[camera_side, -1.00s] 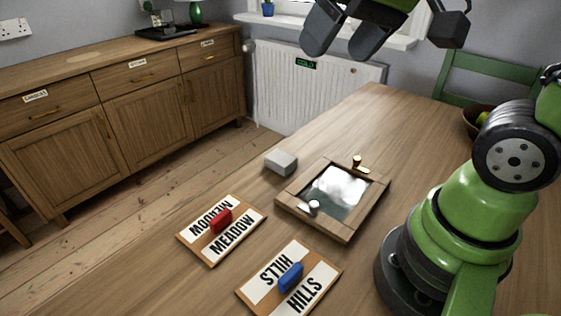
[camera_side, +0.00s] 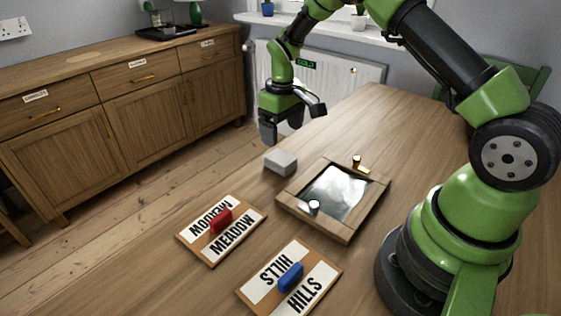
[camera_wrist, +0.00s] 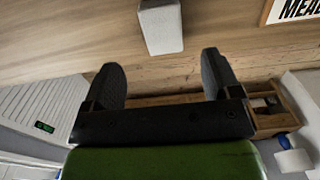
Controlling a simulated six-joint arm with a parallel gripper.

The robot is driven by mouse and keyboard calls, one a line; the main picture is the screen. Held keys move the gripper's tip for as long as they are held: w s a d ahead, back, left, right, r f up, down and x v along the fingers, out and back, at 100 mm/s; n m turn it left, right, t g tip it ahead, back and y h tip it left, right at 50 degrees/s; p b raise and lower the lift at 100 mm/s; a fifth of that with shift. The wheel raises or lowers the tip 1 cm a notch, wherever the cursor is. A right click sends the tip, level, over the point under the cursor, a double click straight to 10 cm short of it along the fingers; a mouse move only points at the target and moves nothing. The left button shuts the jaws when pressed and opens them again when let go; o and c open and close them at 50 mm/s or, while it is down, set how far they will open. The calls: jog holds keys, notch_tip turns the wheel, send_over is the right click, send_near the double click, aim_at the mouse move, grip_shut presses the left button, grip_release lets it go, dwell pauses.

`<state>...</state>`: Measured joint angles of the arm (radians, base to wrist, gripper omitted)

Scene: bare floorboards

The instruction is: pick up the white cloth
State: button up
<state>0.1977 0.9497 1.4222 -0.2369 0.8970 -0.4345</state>
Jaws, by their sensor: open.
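The white cloth (camera_side: 281,162) is a small pale block-shaped piece lying on the wooden table, left of the framed panel. It also shows in the wrist view (camera_wrist: 161,27) at the top centre, beyond the fingertips. My gripper (camera_side: 282,132) is above and slightly behind the cloth in the side view, fingers pointing down. In the wrist view my gripper (camera_wrist: 160,76) is open, with nothing between its two dark fingers. The gripper and the cloth are apart.
A wooden frame with a glassy panel and small knobs (camera_side: 286,200) lies right of the cloth. The MEADOW board (camera_side: 192,238) with a red handle and the HILLS board (camera_side: 250,293) with a blue handle lie nearer. A radiator (camera_side: 335,92) stands behind the table.

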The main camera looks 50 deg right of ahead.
aim_at(280, 156)
notch_tip(280, 156, down, 8)
jog(key=shift+w+a+f, duration=0.1)
jog(key=shift+a+f, duration=0.05)
jog(key=shift+f, duration=0.05)
dwell(0.3)
jog(key=c, duration=1.1)
jog(key=shift+r, duration=0.1)
notch_tip(280, 156, up, 10)
jog(key=shift+f, duration=0.1)
